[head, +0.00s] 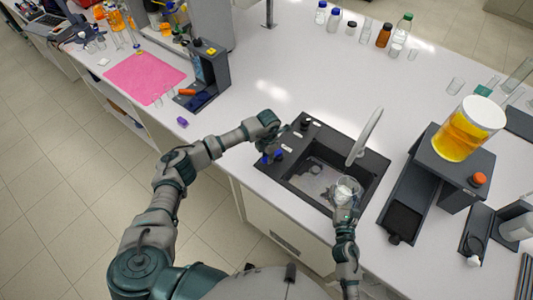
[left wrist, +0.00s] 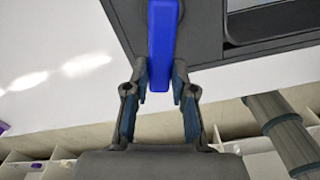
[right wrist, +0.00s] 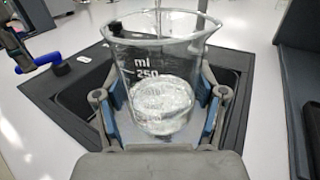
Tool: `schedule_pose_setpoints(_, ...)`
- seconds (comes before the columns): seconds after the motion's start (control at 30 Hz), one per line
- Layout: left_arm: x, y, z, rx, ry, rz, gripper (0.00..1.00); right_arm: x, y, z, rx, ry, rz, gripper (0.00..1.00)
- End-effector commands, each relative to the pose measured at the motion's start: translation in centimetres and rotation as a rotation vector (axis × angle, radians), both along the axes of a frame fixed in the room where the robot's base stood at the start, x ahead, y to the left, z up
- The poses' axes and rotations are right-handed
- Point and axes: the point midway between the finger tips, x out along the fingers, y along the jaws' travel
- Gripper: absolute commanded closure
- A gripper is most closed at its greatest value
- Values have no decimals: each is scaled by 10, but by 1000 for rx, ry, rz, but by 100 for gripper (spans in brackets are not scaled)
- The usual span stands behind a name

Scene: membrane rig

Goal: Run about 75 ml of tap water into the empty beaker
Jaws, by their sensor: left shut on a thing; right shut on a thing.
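The glass beaker (right wrist: 160,65), marked "ml 250", is held roughly upright over the sink by my right gripper (right wrist: 160,115), with a finger on each side. Clear, rippled liquid shows in its lower part; the exact level is hard to read. A thin clear stream seems to enter it from above. In the head view the beaker (head: 347,188) is below the grey tap spout (head: 368,135). My left gripper (head: 270,156) is at the sink's left edge. In the left wrist view the blue tap lever (left wrist: 161,45) sits between its fingers.
The black sink (head: 312,178) is set into the white bench. An orange-filled vessel (head: 467,130) stands on a dark stand to the right. Several bottles (head: 384,35) are at the back. A pink mat (head: 143,78) lies to the left.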

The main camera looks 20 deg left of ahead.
Motion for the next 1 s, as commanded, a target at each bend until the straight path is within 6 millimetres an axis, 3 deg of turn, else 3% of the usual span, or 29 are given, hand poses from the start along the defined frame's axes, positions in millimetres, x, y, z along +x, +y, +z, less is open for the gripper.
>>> schedule_pose_setpoints(0.4, -5, -11, 2, 0, -6, 265, 100, 0, 0, 1, 0, -1, 0, 72)
schedule_pose_setpoints(1.0, -6, -14, 3, -2, -8, 339, 100, 0, 0, 1, 0, -1, 0, 72)
